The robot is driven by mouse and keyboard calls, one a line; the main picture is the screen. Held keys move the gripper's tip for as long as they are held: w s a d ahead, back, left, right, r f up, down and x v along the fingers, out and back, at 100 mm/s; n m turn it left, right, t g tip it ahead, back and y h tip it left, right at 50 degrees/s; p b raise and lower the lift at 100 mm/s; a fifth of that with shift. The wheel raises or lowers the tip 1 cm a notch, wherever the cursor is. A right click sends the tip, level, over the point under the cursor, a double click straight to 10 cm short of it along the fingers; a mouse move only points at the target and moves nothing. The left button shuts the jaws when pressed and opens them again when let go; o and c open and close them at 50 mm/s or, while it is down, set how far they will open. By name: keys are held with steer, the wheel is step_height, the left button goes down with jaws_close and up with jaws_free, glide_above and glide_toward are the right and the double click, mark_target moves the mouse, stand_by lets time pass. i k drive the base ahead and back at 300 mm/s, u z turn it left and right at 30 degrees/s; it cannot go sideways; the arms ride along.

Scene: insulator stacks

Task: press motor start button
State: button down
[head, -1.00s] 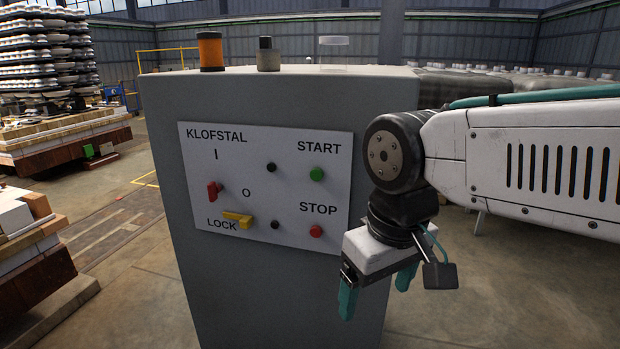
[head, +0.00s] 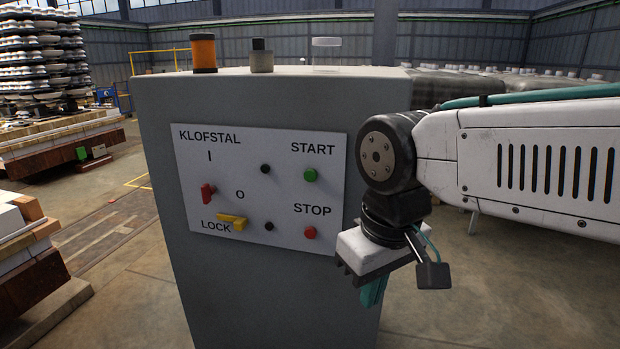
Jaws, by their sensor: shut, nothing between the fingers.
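The green START button (head: 310,175) is on the upper right of the white control panel (head: 262,210), under the word START. The red STOP button (head: 309,233) is below it. My gripper (head: 372,293) hangs pointing down at the right of the panel, lower than both buttons. Its teal fingers are shut and empty. It is apart from the START button and touches nothing that I can see. Part of the fingers is hidden behind the gripper body.
The panel is on a grey cabinet (head: 260,300). It also has a red switch (head: 207,193), a yellow LOCK lever (head: 231,221) and two black knobs. An orange lamp (head: 203,52) and two other fittings stand on top. Insulator stacks (head: 42,60) stand at left.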

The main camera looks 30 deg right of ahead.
mark_target(311, 176)
steer(key=u, duration=2.2)
steer(key=k, duration=1.3)
steer(key=z, duration=2.35)
